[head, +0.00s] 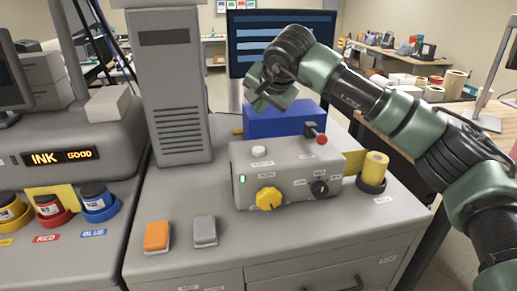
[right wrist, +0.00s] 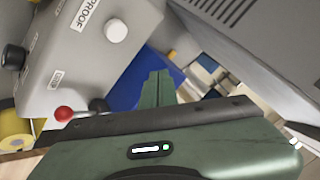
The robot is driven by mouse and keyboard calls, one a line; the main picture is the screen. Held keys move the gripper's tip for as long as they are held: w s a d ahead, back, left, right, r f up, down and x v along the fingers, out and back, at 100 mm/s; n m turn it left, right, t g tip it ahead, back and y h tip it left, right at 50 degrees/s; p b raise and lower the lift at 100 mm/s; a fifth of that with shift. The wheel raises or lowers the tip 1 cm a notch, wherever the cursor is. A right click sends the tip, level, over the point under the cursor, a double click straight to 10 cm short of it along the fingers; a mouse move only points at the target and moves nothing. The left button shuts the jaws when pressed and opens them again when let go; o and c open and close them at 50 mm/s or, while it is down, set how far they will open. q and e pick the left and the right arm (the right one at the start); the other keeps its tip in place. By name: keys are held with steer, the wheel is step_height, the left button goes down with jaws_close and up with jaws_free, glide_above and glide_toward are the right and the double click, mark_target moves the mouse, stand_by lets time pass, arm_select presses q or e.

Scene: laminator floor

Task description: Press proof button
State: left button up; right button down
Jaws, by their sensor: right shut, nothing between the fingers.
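The proof button is a round white button (head: 259,151) on the top left of the grey control box (head: 290,185). In the right wrist view, the white button (right wrist: 115,30) shows beside a label reading PROOF (right wrist: 84,14). My right gripper (head: 262,98) is above and behind the box in the head view, apart from the button. In the right wrist view, its green fingers (right wrist: 157,86) are together and empty, with the button off to their upper left. My left gripper is in neither view.
The box also carries a yellow knob (head: 269,198), a black knob (head: 319,188) and a red-tipped lever (head: 321,139). A blue block (head: 278,121) stands behind it, and a tall grey tower (head: 172,90) at left. Orange (head: 157,236) and grey (head: 204,231) pads lie in front.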

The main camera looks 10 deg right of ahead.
steer(key=f, duration=0.1)
steer(key=b, duration=0.6)
glide_above(260, 151)
step_height(260, 151, down, 7)
steer(key=shift+w+f, duration=0.15)
steer(key=shift+f, duration=0.35)
stand_by(1.3)
steer(key=shift+f+b, duration=0.4)
steer(key=shift+b, duration=0.05)
steer(key=shift+f+b, duration=0.5)
steer(key=shift+f, duration=0.1)
stand_by(0.6)
stand_by(0.3)
steer(key=shift+r+p, duration=0.7)
steer(key=shift+r, duration=0.3)
steer(key=shift+r, duration=0.1)
